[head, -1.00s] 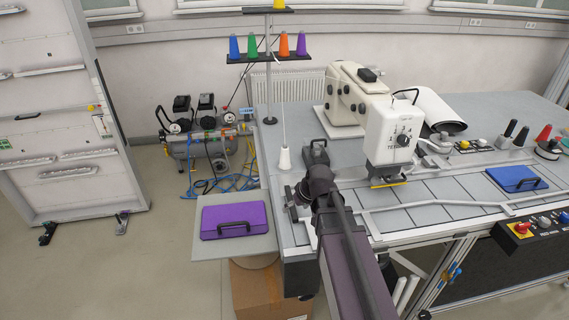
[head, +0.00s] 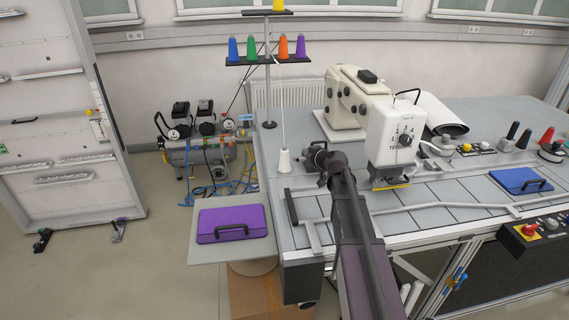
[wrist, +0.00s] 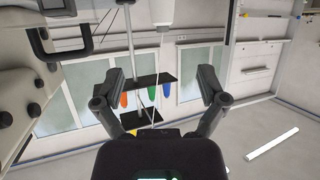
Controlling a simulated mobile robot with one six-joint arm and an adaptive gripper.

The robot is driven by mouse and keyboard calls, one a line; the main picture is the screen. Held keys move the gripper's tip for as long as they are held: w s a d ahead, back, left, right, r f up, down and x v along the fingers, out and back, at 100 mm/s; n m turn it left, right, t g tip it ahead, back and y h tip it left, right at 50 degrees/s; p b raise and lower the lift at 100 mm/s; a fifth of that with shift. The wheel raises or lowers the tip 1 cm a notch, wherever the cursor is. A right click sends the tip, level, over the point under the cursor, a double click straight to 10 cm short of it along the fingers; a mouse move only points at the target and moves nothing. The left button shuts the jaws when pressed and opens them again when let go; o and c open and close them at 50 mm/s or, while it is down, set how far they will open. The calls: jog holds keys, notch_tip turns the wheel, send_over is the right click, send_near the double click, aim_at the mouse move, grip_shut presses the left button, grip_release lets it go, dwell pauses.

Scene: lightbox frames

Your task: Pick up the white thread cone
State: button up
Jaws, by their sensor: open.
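The white thread cone (head: 284,160) stands upright on the left part of the grey table, with a thread running up from it. In the wrist view, which is upside down, a white tapered shape that looks like this cone (wrist: 163,12) shows at the top edge, cut off by the frame. My gripper (head: 314,152) is just right of the cone in the head view, apart from it. In the wrist view its two fingers (wrist: 160,76) are spread wide with nothing held between them.
A thread stand with coloured cones (head: 268,60) rises behind the white cone. The sewing machine (head: 392,135) stands right of my gripper. A purple case (head: 232,222) lies on a side shelf at left, and a blue case (head: 520,180) lies at right.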

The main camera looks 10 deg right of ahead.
aim_at(287, 152)
jog(key=shift+w, duration=0.1)
jog(key=shift+b+x, duration=1.65)
jog(key=shift+x, duration=2.55)
jog(key=shift+a+f, duration=0.1)
jog(key=shift+a, duration=0.05)
jog(key=shift+b+x, duration=1.05)
jog(key=shift+x, duration=1.5)
jog(key=shift+a, duration=0.15)
grip_shut()
